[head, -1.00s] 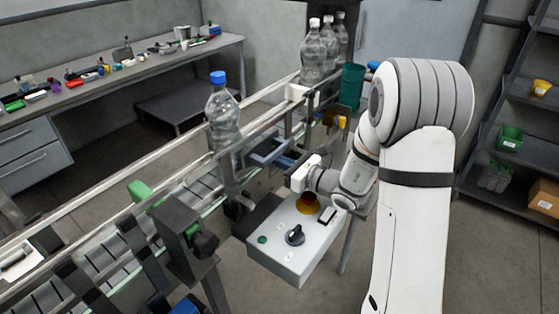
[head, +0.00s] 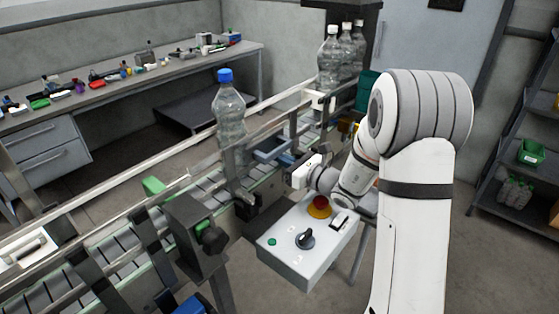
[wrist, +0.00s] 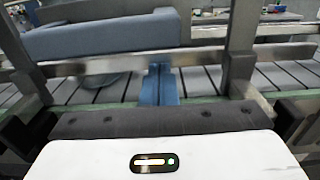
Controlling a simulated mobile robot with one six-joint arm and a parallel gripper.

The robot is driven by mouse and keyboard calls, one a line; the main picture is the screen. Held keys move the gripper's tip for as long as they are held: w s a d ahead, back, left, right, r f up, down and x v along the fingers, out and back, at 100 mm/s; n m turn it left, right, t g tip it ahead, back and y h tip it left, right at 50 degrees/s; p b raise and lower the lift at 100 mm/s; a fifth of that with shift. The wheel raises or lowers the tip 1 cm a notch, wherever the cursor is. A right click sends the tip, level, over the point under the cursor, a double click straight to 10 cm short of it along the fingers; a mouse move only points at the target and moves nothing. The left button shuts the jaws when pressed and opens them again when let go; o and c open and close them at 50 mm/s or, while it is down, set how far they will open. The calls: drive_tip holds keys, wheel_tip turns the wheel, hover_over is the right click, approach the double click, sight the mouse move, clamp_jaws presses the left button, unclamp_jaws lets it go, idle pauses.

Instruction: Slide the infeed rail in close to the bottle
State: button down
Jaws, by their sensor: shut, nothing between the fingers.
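The clear bottle (head: 230,115) with a blue cap stands upright on the conveyor in the head view. A long metal rail (head: 262,132) runs along the near side of the conveyor, close by the bottle. In the wrist view a metal rail (wrist: 105,66) crosses the picture, with a blue-grey bar (wrist: 105,38) above it. My gripper (wrist: 160,72) is shut and empty, its blue fingertips pointing at the rail; whether they touch it is unclear. In the head view the fingers are mostly hidden beside the conveyor. A faint clear curve behind the rail may be the bottle's base.
A control box (head: 308,240) with a red button, black knob and green button sits just below my wrist. Dark upright posts (wrist: 241,45) flank the fingers in the wrist view. Several clear bottles (head: 330,58) stand at the conveyor's far end. A black bracket (head: 200,235) stands at the near side.

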drive_tip(key=shift+d, duration=0.15)
drive_tip(key=b+v, duration=0.3)
drive_tip(key=v, duration=0.9)
drive_tip(key=shift+s+d, duration=0.2)
drive_tip(key=shift+s, duration=0.05)
drive_tip(key=shift+s+d, duration=0.3)
drive_tip(key=shift+s, duration=0.15)
drive_tip(key=s+a+n+g, duration=0.2)
drive_tip(key=s+n, duration=0.1)
drive_tip(key=s+a+n+g, duration=0.5)
drive_tip(key=s, duration=0.1)
drive_tip(key=shift+s+a+r+n, duration=0.1)
drive_tip(key=shift+s+a+n, duration=0.1)
drive_tip(key=shift+n, duration=0.2)
drive_tip(key=s+n+g+h, duration=0.1)
drive_tip(key=s, duration=0.1)
drive_tip(key=s+f+n+g+h, duration=0.1)
drive_tip(key=s+n, duration=0.1)
drive_tip(key=s+n+g+h, duration=0.1)
drive_tip(key=s+n, duration=0.1)
drive_tip(key=shift+s+a+f, duration=0.15)
drive_tip(key=shift+a, duration=0.25)
drive_tip(key=s+d+n+t+h, duration=0.1)
drive_tip(key=s+d+n+h, duration=0.6)
drive_tip(key=d+n+h, duration=0.3)
drive_tip(key=n, duration=0.2)
drive_tip(key=shift+s+r+n, duration=0.3)
drive_tip(key=shift+s+r, duration=0.05)
drive_tip(key=shift+r, duration=0.05)
